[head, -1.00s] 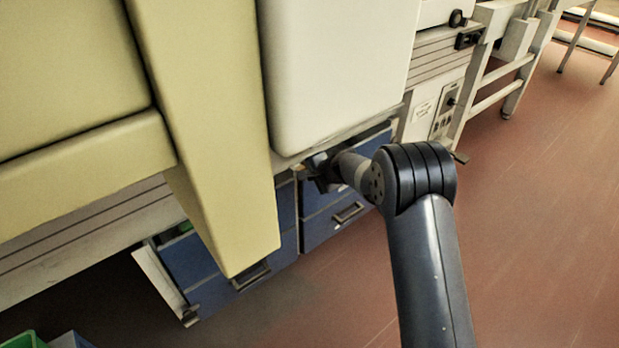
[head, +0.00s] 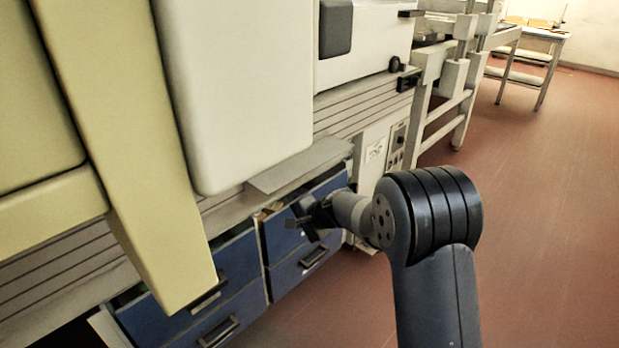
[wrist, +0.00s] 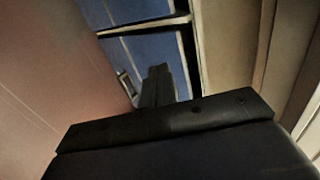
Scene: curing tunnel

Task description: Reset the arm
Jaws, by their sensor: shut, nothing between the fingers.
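My gripper (head: 308,217) is in front of the blue drawers, at the end of my dark arm. It is shut and empty; its closed fingers also show in the wrist view (wrist: 158,88). The blue drawer cabinet (head: 288,236) stands under the machine bench. In the head view the gripper overlaps the upper right drawer, and I cannot tell whether it touches it. The wrist view shows a blue drawer front (wrist: 150,48) with a handle just beyond the fingers.
A large cream-white housing (head: 235,90) and a yellowish frame post (head: 120,150) overhang the drawers on the left. A grey ledge (head: 300,163) juts out above the gripper. The red-brown floor (head: 560,200) on the right is clear. A table (head: 530,55) stands far back.

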